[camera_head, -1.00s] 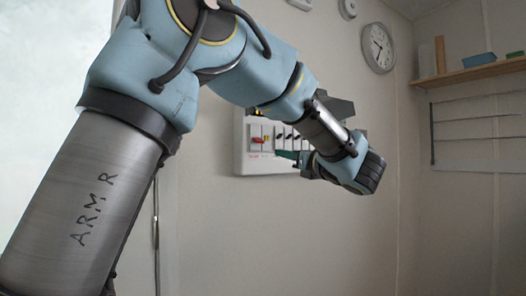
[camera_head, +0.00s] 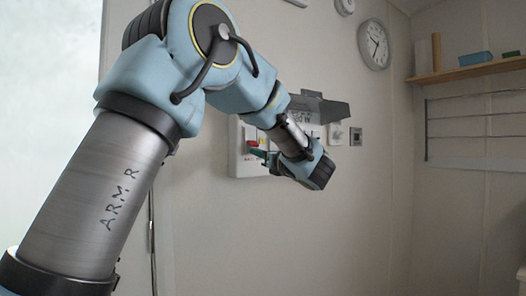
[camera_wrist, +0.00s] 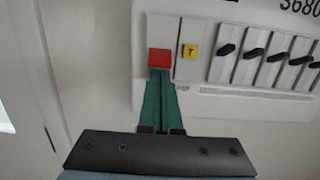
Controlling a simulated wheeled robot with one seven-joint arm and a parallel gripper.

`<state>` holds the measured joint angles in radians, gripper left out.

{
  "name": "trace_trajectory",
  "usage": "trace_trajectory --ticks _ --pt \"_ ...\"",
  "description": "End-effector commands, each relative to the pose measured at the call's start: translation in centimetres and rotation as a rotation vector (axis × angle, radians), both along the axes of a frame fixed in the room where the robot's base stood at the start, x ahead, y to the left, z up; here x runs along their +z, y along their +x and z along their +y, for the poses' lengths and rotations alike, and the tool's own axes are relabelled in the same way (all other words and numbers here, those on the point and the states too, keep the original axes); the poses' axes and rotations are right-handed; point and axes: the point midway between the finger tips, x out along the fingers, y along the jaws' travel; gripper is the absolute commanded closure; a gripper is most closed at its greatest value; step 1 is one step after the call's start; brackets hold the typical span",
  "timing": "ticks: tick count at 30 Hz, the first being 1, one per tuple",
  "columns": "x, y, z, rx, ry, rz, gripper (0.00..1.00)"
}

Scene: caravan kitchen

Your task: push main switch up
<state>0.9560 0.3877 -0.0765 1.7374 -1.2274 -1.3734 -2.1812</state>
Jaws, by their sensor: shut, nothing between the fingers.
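The main switch (camera_wrist: 159,58) is a red rocker at the left end of a white switch panel (camera_wrist: 142,90). It also shows as a small red patch in the head view (camera_head: 252,143), on the panel (camera_head: 236,165) on the back wall. My gripper (camera_wrist: 161,75) has long green fingers, shut together and empty. Their tips are at the lower edge of the red switch in the wrist view; whether they touch it I cannot tell. In the head view the fingertips (camera_head: 258,153) are just right of and below the red switch. My arm hides the panel's middle.
A yellow button (camera_wrist: 190,51) and several black toggles (camera_wrist: 227,50) sit right of the switch. A grey flap (camera_head: 325,108) juts out above the panel. Two small wall fittings (camera_head: 356,136) are to its right. The wall below the panel is bare.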

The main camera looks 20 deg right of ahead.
Motion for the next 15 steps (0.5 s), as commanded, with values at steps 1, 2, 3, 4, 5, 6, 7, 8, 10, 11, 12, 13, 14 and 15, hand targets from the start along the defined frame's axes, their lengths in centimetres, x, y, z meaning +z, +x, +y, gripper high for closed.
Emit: trace_trajectory --ticks 1,2,3,4,5,6,7,8,10,11,12,13,14,15 --pt "0.0 0.06 0.01 0.0 0.0 0.0 1.0" --pt "-0.02 0.06 0.0 0.0 0.0 0.0 1.0" --pt "-0.03 0.06 0.0 0.0 0.0 0.0 1.0" --pt "-0.04 0.06 0.01 0.0 0.0 0.0 1.0" --pt "-0.04 0.05 0.0 0.0 0.0 0.0 1.0" --pt "-0.04 0.05 0.01 0.0 0.0 0.0 1.0" --pt "-0.04 0.04 0.01 0.0 0.0 0.0 1.0" --pt "-0.04 0.04 0.01 0.0 0.0 0.0 1.0" --pt "-0.03 0.02 0.0 0.0 0.0 0.002 1.0" --pt "-0.01 0.01 0.0 0.0 -0.001 0.004 1.0" --pt "0.02 -0.01 -0.01 0.0 -0.002 0.008 1.0" --pt "0.04 -0.03 -0.02 0.0 -0.002 0.012 1.0" --pt "0.08 -0.06 -0.02 0.0 -0.003 0.018 1.0" --pt "0.11 -0.1 -0.01 0.0 -0.007 0.028 1.0"
